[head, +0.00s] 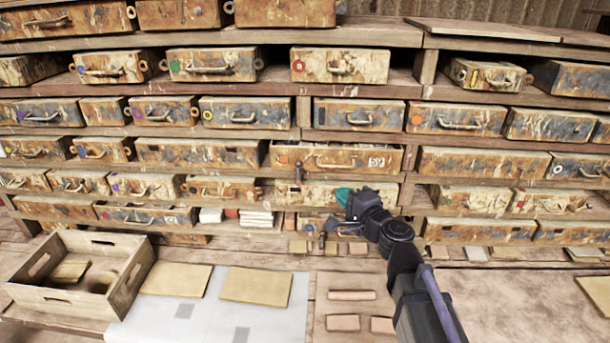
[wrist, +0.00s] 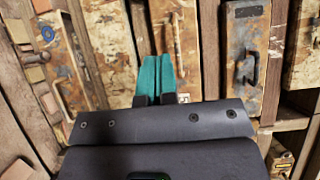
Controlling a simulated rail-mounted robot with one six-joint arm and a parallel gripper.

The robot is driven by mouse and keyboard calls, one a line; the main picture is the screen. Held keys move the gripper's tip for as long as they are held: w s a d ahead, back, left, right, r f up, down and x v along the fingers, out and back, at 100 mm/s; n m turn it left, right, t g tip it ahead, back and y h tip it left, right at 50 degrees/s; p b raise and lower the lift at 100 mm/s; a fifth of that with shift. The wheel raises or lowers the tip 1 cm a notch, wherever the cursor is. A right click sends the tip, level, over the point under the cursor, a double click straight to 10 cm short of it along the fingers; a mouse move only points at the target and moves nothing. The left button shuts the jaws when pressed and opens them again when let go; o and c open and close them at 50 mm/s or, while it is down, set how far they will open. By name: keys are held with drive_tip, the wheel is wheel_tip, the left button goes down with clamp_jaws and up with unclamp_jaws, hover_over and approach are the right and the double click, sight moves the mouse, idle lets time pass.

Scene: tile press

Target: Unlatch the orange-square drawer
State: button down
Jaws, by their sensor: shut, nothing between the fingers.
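A wide, rusty drawer (head: 350,154) in the middle of the rack has a small orange mark near its left end, too small to tell its shape for sure. It has a curved handle and a black-and-white label at the right. A dark latch-like piece hangs at its left part. The drawer looks closed. My gripper (head: 343,197) has teal fingers, shut and empty, in front of the drawer row just below. In the wrist view the rack appears turned sideways; the shut teal fingers (wrist: 160,58) overlap a drawer with a handle (wrist: 178,42), and contact cannot be told.
Rows of similar drawers surround it. Another dark latch-like piece (head: 322,240) hangs at a lower drawer. A wooden crate (head: 130,288) stands at the left of the bench. Flat tiles (head: 256,286) and small tan blocks (head: 351,295) lie in front of the rack.

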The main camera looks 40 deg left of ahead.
approach(302, 169)
drive_tip(key=w+a, duration=0.2)
drive_tip(key=w, duration=0.1)
drive_tip(key=w+a, duration=0.1)
drive_tip(key=shift+w, duration=0.25)
drive_tip(key=shift+s+a, duration=0.3)
drive_tip(key=shift+a, duration=0.3)
drive_tip(key=shift+s+a, duration=0.25)
drive_tip(key=shift+a, duration=0.35)
drive_tip(key=shift+s+a, duration=0.3)
drive_tip(key=shift+a, duration=0.25)
drive_tip(key=shift+s+a+r, duration=0.1)
drive_tip(key=shift+s+a, duration=0.1)
drive_tip(key=shift+a, duration=0.05)
drive_tip(key=shift+d, duration=0.1)
